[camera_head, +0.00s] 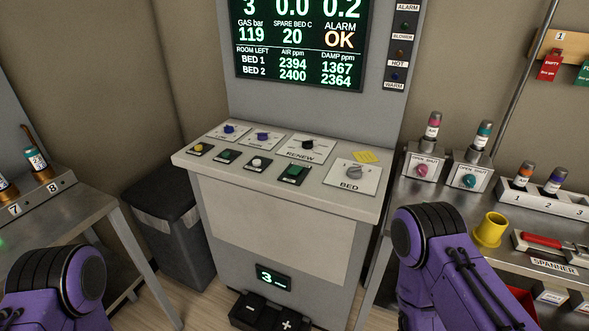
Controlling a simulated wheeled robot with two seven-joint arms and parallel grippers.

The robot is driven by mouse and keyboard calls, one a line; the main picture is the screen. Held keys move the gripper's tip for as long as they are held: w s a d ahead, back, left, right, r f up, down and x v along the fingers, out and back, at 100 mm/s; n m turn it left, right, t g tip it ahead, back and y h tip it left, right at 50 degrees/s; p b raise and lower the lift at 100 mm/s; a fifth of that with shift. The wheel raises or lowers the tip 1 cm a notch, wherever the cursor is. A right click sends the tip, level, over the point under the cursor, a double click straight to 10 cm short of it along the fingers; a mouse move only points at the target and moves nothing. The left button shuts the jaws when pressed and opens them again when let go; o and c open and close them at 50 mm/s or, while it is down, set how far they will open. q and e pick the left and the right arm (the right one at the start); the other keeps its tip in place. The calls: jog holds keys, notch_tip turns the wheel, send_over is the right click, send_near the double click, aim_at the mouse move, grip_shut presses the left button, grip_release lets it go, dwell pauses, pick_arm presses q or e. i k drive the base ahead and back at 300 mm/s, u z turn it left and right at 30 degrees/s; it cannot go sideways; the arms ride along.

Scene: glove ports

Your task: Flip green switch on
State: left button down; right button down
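The console's sloped panel (325,187) is in the middle of the head view. Its front row holds a yellow control (198,148), a small green control (227,155), a white round control (257,162) and a larger green rocker-like control (294,173). Which green one is the switch named in the task, and whether either is on, I cannot tell. Purple links of my left and right arms show at the lower left and lower right, apart from the panel. Neither gripper is in view.
Behind the front row are two blue knobs (229,128), a black RENEW knob (306,145) and a grey BED knob (353,172). A display (300,45) reads OK. A bench with bottles and a yellow cup (490,230) is at right; a dark bin (172,230) is left.

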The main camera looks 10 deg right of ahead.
aim_at(296, 171)
jog(key=z, duration=0.95)
jog(key=i, duration=0.45)
